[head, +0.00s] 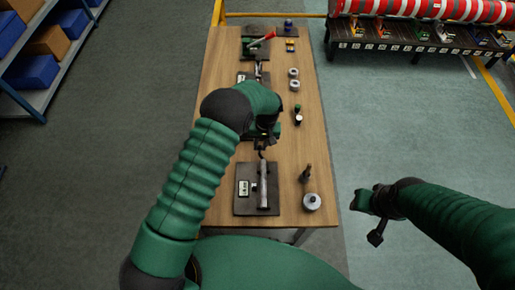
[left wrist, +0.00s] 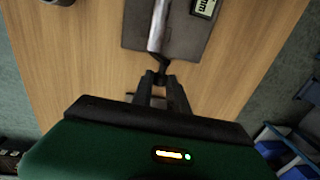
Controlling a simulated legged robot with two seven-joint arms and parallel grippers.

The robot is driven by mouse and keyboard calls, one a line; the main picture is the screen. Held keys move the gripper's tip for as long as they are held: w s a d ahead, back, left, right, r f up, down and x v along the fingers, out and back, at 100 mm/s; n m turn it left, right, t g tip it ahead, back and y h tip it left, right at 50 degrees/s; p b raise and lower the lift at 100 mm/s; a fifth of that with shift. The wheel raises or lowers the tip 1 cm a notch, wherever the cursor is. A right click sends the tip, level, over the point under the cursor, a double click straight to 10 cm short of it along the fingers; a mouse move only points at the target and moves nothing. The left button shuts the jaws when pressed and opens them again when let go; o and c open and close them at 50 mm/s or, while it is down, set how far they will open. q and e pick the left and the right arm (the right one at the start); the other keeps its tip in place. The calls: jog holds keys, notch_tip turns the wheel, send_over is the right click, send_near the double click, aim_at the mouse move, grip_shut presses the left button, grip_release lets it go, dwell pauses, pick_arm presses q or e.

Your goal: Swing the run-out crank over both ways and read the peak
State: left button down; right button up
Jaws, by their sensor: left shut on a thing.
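The run-out fixture is a dark plate (head: 242,207) with a silver shaft (head: 264,188) lying along it and a small white readout (head: 243,188) at its left. In the left wrist view the shaft (left wrist: 157,28), plate (left wrist: 182,48) and part of the readout (left wrist: 205,7) show; its digits are too cut off to read. A dark crank (left wrist: 162,66) sticks out from the shaft's far end. My left gripper (left wrist: 153,84) is shut on the crank; in the head view the gripper (head: 262,143) is at that end. My right gripper (head: 367,218) hangs off the bench's right side, its jaws unclear.
The wooden bench (head: 317,140) also bears a round metal part (head: 312,202), a dark upright tool (head: 305,174), two rings (head: 294,79) and other fixtures farther back. A blue-bin shelf (head: 42,65) stands at left. The bench's right strip is partly free.

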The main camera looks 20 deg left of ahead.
pick_arm(q)
jog(key=d+y+b, duration=0.1)
jog(key=b, duration=0.1)
jog(key=w+d+y+b, duration=0.1)
jog(key=y+b, duration=0.1)
jog(key=b, duration=0.1)
jog(key=shift+g, duration=0.4)
jog(key=shift+d+r+y, duration=0.1)
jog(key=shift+y, duration=0.2)
jog(key=c, duration=1.5)
grip_release()
jog(key=shift+o, duration=1)
